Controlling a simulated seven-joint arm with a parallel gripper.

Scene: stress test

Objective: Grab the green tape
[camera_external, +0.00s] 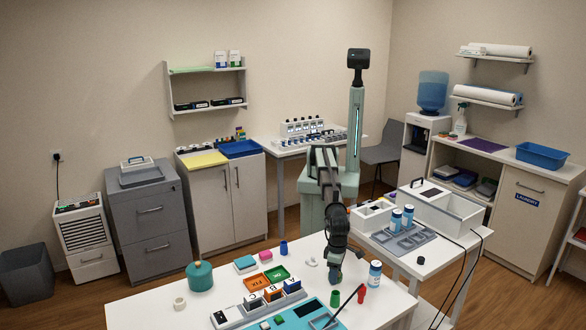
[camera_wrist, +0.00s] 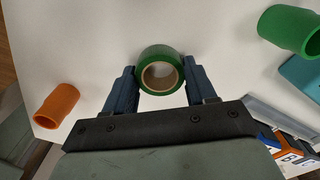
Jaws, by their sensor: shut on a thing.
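The green tape (camera_wrist: 160,53) is a roll with a pale cardboard core, seen in the wrist view at the top middle. My gripper (camera_wrist: 160,80) has a dark blue finger on each side of the roll and is shut on it. In the external view my gripper (camera_external: 335,279) points down over the white table, and the tape can hardly be made out there. I cannot tell whether the roll touches the table.
A green cup (camera_external: 335,299) and a red-orange cup (camera_external: 361,294) stand close to my gripper on the white table (camera_external: 165,318). A blue-and-white bottle (camera_external: 375,274) stands to the right. Lettered blocks (camera_external: 273,292) sit in a grey rack to the left.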

